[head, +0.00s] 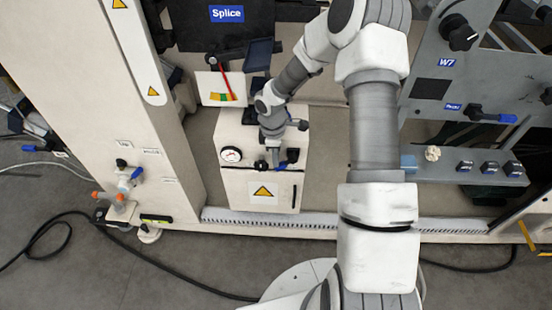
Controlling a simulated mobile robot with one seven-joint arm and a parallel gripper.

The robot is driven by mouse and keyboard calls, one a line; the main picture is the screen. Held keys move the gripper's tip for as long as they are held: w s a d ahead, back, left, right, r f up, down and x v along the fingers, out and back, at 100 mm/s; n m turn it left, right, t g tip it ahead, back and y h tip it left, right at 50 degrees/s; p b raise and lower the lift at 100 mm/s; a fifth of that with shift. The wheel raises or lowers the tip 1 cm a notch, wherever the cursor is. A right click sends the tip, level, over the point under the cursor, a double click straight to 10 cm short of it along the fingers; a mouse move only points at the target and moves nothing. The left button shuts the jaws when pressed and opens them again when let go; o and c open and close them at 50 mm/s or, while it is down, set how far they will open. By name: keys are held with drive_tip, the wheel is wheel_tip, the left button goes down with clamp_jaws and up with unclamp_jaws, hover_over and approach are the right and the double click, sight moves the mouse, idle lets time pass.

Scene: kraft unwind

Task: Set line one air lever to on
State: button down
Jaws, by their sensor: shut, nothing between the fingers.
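Another blue-handled lever (137,173) is on the pale frame at the lower left. A third blue-handled lever (500,118) lies sideways on the right grey panel.
The pale box (233,185) carries a round gauge (231,155) and a yellow warning label (263,191). A coloured scale plate (222,90) stands above it. My arm hides much of the middle. A black cable lies on the grey floor (130,270).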

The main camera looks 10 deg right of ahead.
drive_tip(key=shift+a+f+h, duration=0.1)
drive_tip(key=shift+f+h, duration=0.25)
drive_tip(key=shift+h, duration=0.25)
drive_tip(key=shift+d+f, duration=0.3)
drive_tip(key=shift+f, duration=0.4)
drive_tip(key=shift+s+f, duration=0.1)
drive_tip(key=shift+f, duration=0.1)
